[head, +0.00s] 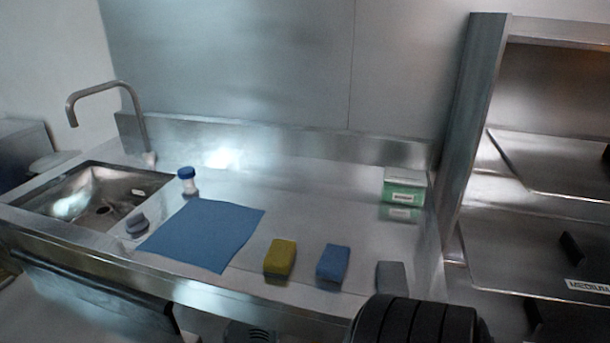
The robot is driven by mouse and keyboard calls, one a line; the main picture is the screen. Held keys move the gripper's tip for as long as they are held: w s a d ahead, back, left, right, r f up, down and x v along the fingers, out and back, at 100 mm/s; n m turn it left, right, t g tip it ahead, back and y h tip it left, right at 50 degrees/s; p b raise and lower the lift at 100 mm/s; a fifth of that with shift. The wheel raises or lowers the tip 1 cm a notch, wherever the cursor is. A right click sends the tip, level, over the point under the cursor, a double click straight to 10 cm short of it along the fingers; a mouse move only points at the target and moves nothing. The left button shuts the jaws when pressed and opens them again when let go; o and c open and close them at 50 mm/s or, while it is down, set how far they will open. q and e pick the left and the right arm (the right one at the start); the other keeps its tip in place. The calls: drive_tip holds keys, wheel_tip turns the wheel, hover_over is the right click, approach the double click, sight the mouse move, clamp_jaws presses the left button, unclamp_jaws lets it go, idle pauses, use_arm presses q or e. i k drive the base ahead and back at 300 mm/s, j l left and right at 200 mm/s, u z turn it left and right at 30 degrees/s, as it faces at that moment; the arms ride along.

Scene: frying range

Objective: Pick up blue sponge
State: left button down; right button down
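The blue sponge (333,263) lies near the front edge of the steel counter, right of the middle of the head view. A yellow sponge (281,257) lies to its left, with a small gap between them. A grey block, perhaps another sponge (390,276), lies to its right, partly hidden by a black ribbed part of my own arm at the bottom edge. Neither gripper's fingers show in the head view. Nothing touches the blue sponge.
A blue cloth (205,234) lies flat left of the sponges. A blue-capped bottle (188,181) stands behind it, near the sink (150,182) and its faucet (133,100). A green-and-white box (404,188) stands at the back right. A steel shelf unit (478,130) rises at right.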

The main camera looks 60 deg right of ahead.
sight(330, 268)
drive_tip(key=z, duration=1.95)
